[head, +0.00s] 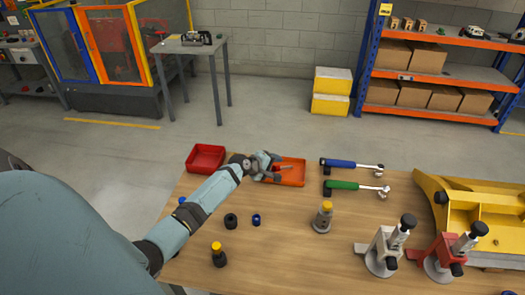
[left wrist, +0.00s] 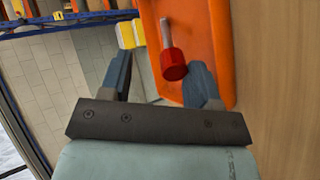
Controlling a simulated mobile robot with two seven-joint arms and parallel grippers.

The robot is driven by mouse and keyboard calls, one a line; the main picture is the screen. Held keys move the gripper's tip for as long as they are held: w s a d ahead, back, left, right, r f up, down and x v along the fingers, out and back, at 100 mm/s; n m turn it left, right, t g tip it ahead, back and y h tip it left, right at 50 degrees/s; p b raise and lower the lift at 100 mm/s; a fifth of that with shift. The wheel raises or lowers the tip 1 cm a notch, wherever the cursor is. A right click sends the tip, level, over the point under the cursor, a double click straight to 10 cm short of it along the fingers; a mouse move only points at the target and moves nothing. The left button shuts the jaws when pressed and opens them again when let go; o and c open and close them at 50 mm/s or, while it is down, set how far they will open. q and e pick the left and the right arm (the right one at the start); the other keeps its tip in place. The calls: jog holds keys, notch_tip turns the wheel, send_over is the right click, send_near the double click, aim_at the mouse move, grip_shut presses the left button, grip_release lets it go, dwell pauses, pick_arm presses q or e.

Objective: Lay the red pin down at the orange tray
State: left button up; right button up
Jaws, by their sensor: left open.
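The orange tray (head: 297,177) lies on the wooden table near its far edge, and it fills the upper middle of the left wrist view (left wrist: 215,40). The red pin (left wrist: 174,66), with a red head and a thin grey shank, is in the tray; it shows small in the head view (head: 284,168). My left gripper (head: 272,166) is at the left side of the tray. In the left wrist view its fingers (left wrist: 161,62) are spread apart, with the pin's red head near the right finger and not clamped. My right gripper is out of view.
A red tray (head: 205,159) stands left of the gripper. Blue (head: 350,164) and green (head: 352,186) handled tools lie right of the orange tray. Black parts, a grey bottle (head: 323,217) and clamp-like tools stand nearer. A yellow casting (head: 480,215) is at right.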

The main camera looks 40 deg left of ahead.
pick_arm(q)
jog(key=v, duration=1.3)
jog(key=shift+a, duration=0.1)
